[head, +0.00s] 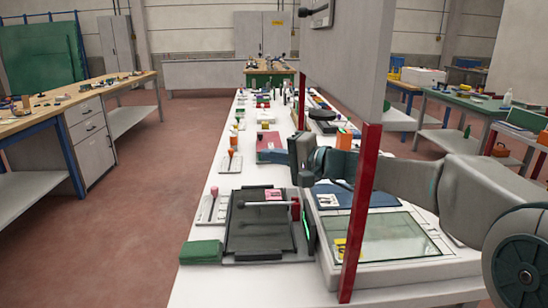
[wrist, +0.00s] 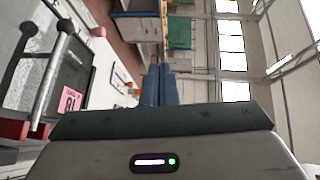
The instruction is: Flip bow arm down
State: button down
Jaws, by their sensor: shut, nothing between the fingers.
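The bow arm (head: 266,204) is a grey rod with a ball at its left end. It runs from a red block (head: 295,209) at the right side of a dark, tray-like device (head: 258,236). In the wrist view the rod (wrist: 52,75) is at the far left, beside a pink tag (wrist: 69,99) with dark print. My gripper (wrist: 160,72) is shut and empty, its blue fingers together.
A red post (head: 361,205) stands in front of my arm, under a grey panel. A glass-topped unit (head: 385,237) is right of the device, and a green block (head: 201,251) is at its left. Tools and small items line the white table beyond. The floor at left is clear.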

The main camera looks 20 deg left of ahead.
jog(key=v, duration=1.3)
jog(key=shift+d, duration=0.4)
